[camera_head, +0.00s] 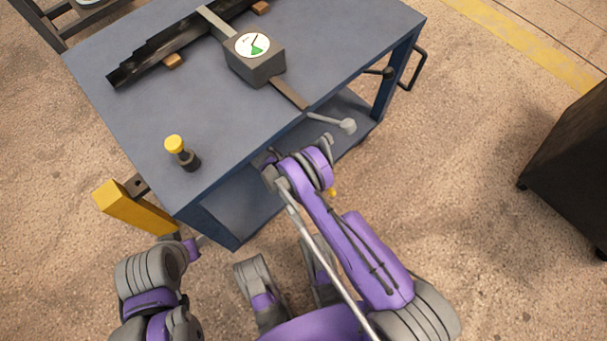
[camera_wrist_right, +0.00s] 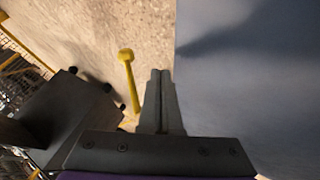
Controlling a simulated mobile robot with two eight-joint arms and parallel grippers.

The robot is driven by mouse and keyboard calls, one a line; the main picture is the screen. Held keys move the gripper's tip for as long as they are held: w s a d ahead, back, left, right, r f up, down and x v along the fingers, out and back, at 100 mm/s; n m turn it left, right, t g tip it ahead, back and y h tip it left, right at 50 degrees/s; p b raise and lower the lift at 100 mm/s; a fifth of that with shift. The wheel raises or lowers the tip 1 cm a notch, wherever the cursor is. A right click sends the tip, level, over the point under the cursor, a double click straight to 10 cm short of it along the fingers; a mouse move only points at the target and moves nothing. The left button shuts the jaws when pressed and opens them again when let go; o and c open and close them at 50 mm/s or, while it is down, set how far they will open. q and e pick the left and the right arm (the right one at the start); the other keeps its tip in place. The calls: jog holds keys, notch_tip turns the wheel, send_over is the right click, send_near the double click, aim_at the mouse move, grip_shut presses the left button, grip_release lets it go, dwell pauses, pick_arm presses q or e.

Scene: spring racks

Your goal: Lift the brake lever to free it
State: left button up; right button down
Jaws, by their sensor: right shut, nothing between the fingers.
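A yellow lever with a round knob (camera_wrist_right: 126,58), which I take for the brake lever, stands out beside the cart in the right wrist view. In the head view only a small yellow bit (camera_head: 332,191) shows beside my right arm; the rest is hidden. My right gripper (camera_wrist_right: 161,76) is shut and empty, its fingers just right of the lever in the wrist view, with a visible gap. In the head view its fingers are hard to make out around the cart's near edge. My left arm is at the lower left; its gripper (camera_head: 192,248) is unclear there.
The blue cart (camera_head: 225,110) carries a dark leaf spring (camera_head: 150,60), a dial gauge (camera_head: 255,62) and a yellow-topped knob (camera_head: 178,148). A grey ball-ended handle (camera_head: 346,126) sticks out at its near edge. A dark wheeled cabinet (camera_head: 570,155) stands right. Floor between is clear.

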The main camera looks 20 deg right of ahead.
jog(key=s+d+f+b, duration=0.1)
jog(key=s+d+f, duration=0.3)
jog(key=d, duration=0.1)
jog(key=shift+s+d, duration=0.3)
jog(key=shift+s, duration=0.05)
jog(key=shift+s+d+r, duration=0.1)
jog(key=shift+s+r, duration=0.25)
dwell(0.4)
notch_tip(320, 180, up, 10)
jog(key=s+d+p, duration=0.1)
jog(key=s, duration=0.1)
jog(key=shift+s+d+g, duration=0.15)
jog(key=shift+s+g, duration=0.15)
jog(key=shift+s, duration=0.05)
dwell(0.7)
jog(key=shift+r+h, duration=0.15)
jog(key=shift+h, duration=0.15)
dwell(1.2)
